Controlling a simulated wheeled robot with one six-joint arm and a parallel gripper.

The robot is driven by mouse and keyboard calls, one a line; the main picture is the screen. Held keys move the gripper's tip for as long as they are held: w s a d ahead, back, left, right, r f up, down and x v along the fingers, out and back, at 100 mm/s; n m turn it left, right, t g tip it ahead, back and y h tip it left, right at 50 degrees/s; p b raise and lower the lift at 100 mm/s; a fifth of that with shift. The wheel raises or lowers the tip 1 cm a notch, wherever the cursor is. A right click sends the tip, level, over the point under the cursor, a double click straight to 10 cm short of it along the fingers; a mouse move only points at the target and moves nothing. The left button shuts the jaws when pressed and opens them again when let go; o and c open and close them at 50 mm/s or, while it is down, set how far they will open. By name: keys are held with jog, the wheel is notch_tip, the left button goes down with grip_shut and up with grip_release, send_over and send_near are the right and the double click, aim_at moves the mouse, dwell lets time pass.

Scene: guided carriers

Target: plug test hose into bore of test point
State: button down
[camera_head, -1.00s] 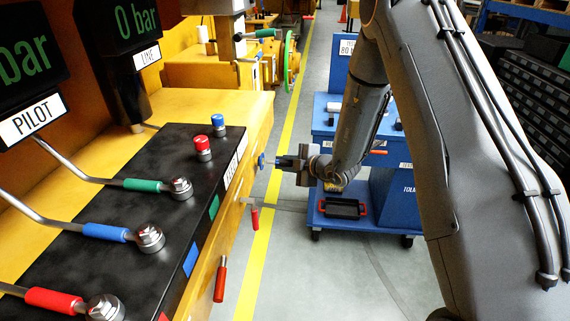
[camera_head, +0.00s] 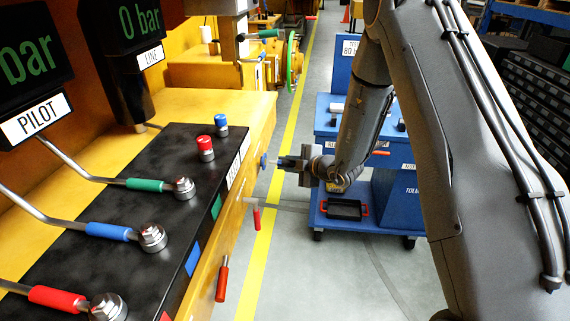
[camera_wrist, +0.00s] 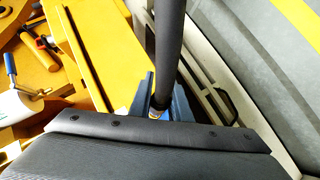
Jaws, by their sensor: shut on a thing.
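My gripper (camera_head: 280,162) is at the right side of the yellow machine, level with a small blue round part (camera_head: 264,161) on its side face. This may be the test point; its bore cannot be made out. In the wrist view, the blue fingers of my gripper (camera_wrist: 160,105) are shut on the test hose (camera_wrist: 171,45), a thick dark hose with a brass-coloured part (camera_wrist: 157,113) between the fingers. The hose is too small to tell in the head view. Whether its end touches the blue part cannot be told.
A black panel (camera_head: 130,215) with coloured levers and red and blue knobs (camera_head: 206,148) tops the yellow machine. Red-handled parts (camera_head: 222,279) stick out from its side. The floor between is clear.

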aim_at(287, 163)
jog(key=shift+w+a, duration=0.15)
jog(key=shift+a, duration=0.6)
jog(key=shift+w+a, duration=0.15)
jog(key=shift+a, duration=0.6)
jog(key=c, duration=1.6)
grip_release()
jog(key=shift+o, duration=0.2)
jog(key=shift+b+v, duration=1.35)
jog(key=shift+v, duration=2.6)
